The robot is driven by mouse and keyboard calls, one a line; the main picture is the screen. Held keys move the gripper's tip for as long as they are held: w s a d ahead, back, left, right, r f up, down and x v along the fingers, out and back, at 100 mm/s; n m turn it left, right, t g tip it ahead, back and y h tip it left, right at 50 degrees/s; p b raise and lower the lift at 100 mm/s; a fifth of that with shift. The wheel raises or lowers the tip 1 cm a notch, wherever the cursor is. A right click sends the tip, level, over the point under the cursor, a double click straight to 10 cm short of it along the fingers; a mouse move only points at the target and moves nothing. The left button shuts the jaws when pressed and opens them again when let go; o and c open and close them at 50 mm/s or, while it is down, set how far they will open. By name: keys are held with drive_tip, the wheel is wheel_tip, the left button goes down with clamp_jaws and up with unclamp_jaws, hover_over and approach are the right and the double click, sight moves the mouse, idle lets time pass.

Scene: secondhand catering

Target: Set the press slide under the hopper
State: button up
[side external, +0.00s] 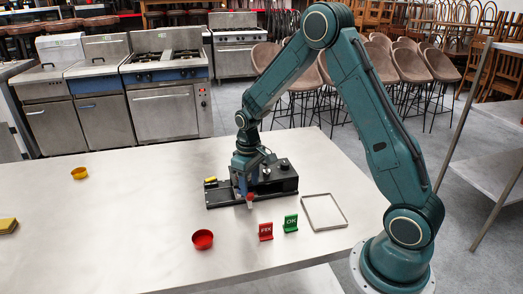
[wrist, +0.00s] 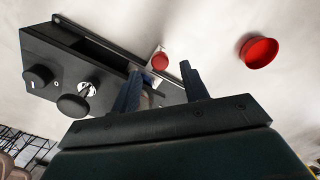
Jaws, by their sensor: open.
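The black press (side external: 225,197) sits on the steel table, with black knobs on its top and a small yellow part (side external: 210,182) at its left end. In the wrist view the press (wrist: 50,48) shows a long channel along one side. A red knob (wrist: 160,62) stands by a bright metal piece at the channel; it looks like the slide's handle. My gripper (wrist: 161,78) is open, its fingers either side of the red knob in the picture; contact cannot be told. In the side view my gripper (side external: 246,192) is low over the press. I cannot clearly pick out the hopper.
A red bowl (side external: 202,239), a red FIX sign (side external: 265,231), a green OK sign (side external: 290,223) and a shallow metal tray (side external: 344,220) stand in front of the press. The table's left middle is clear.

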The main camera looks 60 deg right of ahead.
wheel_tip(320, 180, up, 10)
drive_tip(key=shift+r, duration=0.2)
idle(0.5)
drive_tip(key=s+a+r+t, duration=0.3)
drive_tip(key=s+a+r, duration=0.3)
drive_tip(key=s+r, duration=0.45)
drive_tip(key=s+a+r+t, duration=0.1)
drive_tip(key=s+a, duration=0.1)
drive_tip(key=s, duration=0.4)
drive_tip(key=s+a+r+t, duration=0.1)
drive_tip(key=s+a, duration=0.1)
drive_tip(key=s, duration=0.5)
drive_tip(key=shift+s+a+t, duration=0.15)
drive_tip(key=shift+a+t, duration=0.1)
drive_tip(key=shift+t, duration=0.05)
idle(0.9)
